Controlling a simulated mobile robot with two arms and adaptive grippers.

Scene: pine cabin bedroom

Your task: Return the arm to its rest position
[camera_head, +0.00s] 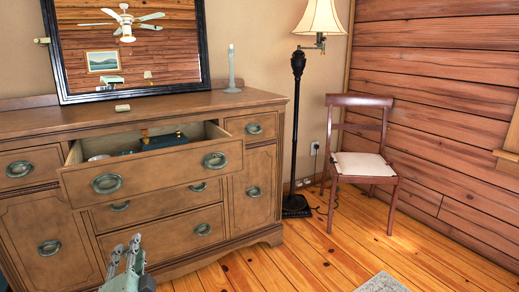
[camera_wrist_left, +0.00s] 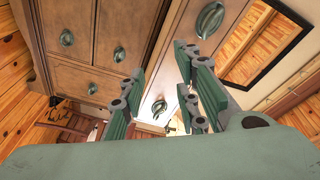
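My left gripper (camera_head: 127,258) shows at the bottom of the head view, in front of the lower part of the wooden dresser. In the left wrist view the left gripper (camera_wrist_left: 158,95) has its two fingers apart with nothing between them. It is clear of the dresser (camera_head: 255,190). The dresser's top middle drawer (camera_head: 150,172) is pulled open, with a dark blue item (camera_head: 165,141) and a pale item inside. My right gripper is in neither view.
A floor lamp (camera_head: 297,130) and a wooden chair (camera_head: 365,168) stand right of the dresser. The floor (camera_head: 300,255) in front is mostly clear, with a grey rug (camera_head: 382,284).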

